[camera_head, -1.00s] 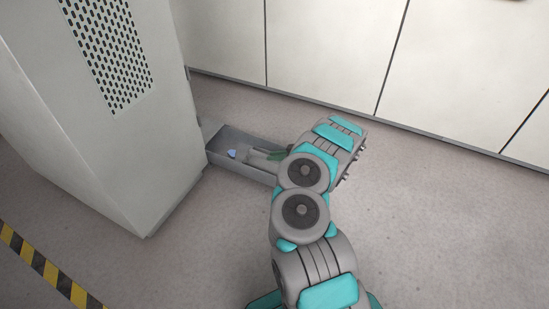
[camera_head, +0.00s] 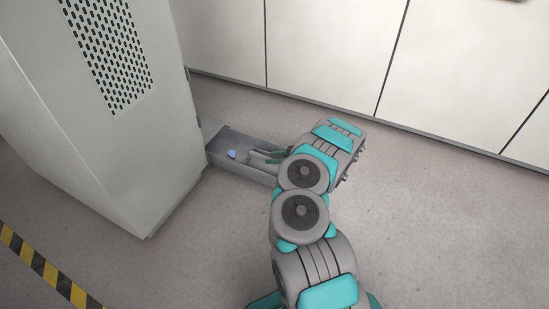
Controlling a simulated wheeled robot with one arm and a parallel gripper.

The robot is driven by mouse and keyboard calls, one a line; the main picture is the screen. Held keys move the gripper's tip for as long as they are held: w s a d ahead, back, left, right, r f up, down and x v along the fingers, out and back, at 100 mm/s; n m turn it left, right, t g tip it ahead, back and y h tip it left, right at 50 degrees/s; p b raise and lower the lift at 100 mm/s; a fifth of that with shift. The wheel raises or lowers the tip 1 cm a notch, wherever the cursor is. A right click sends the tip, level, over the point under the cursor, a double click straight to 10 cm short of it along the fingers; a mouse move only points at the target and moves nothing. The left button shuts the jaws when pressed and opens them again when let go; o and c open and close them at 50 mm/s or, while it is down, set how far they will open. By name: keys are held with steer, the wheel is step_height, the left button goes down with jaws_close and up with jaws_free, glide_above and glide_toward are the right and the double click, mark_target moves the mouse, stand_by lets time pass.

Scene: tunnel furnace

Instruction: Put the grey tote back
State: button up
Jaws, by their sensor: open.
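The grey tote (camera_head: 239,170) is a shallow, open-topped bin on the floor beside the tall cabinet. Its left end meets the cabinet's right side in the picture; I cannot tell whether it goes inside. A small light-blue item (camera_head: 232,154) lies in it. My gripper (camera_head: 256,156) is open at the tote's right part, with its fingers over or within the tote. My arm hides the tote's right end, and I cannot tell whether the fingers touch it.
The tall light-grey cabinet (camera_head: 120,150) with a perforated panel stands at the left. White wall panels (camera_head: 330,50) run along the back. Yellow-and-black floor tape (camera_head: 45,268) is at lower left. The floor (camera_head: 440,230) at the right is clear.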

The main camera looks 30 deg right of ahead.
steer(key=p+v, duration=0.1)
steer(key=v, duration=1.1)
steer(key=w+a+r+n+g+y, duration=0.1)
steer(key=w+a+r+g+y, duration=0.25)
steer(key=a+r, duration=1.5)
steer(key=s+a+r+g, duration=0.2)
steer(key=s+a+r, duration=0.15)
steer(key=a, duration=0.25)
steer(key=s+a+r+n+g, duration=0.1)
steer(key=s+a+r+g, duration=0.1)
steer(key=s+a+r, duration=0.3)
steer(key=s+a+r+g, duration=0.2)
steer(key=a, duration=0.4)
steer(key=s+a+r+m+g+h, duration=0.1)
steer(key=s+a+r+h, duration=0.1)
steer(key=s, duration=0.6)
steer(key=s+a+r+m+g+h, duration=0.1)
steer(key=s+a+r+h, duration=0.15)
steer(key=s, duration=0.55)
steer(key=s+d+f+m+h, duration=0.1)
steer(key=s+d+m+h, duration=0.2)
steer(key=s, duration=0.6)
steer(key=s+d+f+m+h, duration=0.2)
steer(key=s+d+m+h, duration=0.1)
steer(key=s+d, duration=0.5)
steer(key=shift+s+d+m+h, duration=0.25)
steer(key=shift+s+m+h, duration=0.15)
steer(key=shift+s+m, duration=0.5)
steer(key=shift+s+d, duration=0.1)
steer(key=shift+s, duration=0.1)
